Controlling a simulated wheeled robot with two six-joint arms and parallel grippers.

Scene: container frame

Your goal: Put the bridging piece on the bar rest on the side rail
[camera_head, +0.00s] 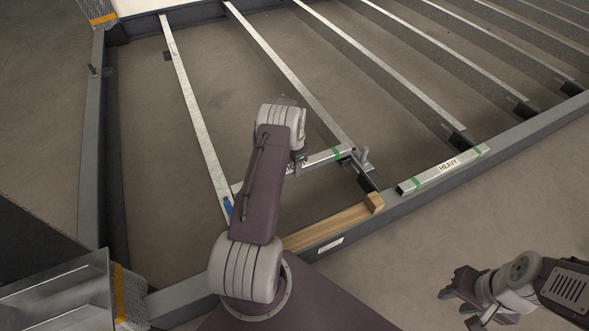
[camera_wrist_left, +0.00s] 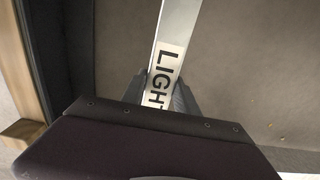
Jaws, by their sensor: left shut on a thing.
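A pale metal bar marked LIGHT (camera_wrist_left: 172,55) is the bridging piece in my left gripper. In the head view this bar (camera_head: 325,157), with a green band near its right end, spans the gap between two joists. I cannot tell whether it touches them. My left gripper (camera_head: 298,161) is shut on it; its dark fingers also show in the left wrist view (camera_wrist_left: 163,92). A wooden rest with an end block (camera_head: 375,202) lies along the side rail (camera_head: 400,205), partly behind my left arm. My right gripper (camera_head: 457,302) is empty at lower right, its fingers apart.
A similar bar marked HEAVY (camera_head: 442,171), with green bands, lies on the side rail to the right. Several parallel joists (camera_head: 385,75) cross the frame, with bare floor between. A small upright fitting (camera_head: 362,155) stands near the LIGHT bar's right end. A blue mark (camera_head: 228,206) shows beside my arm.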

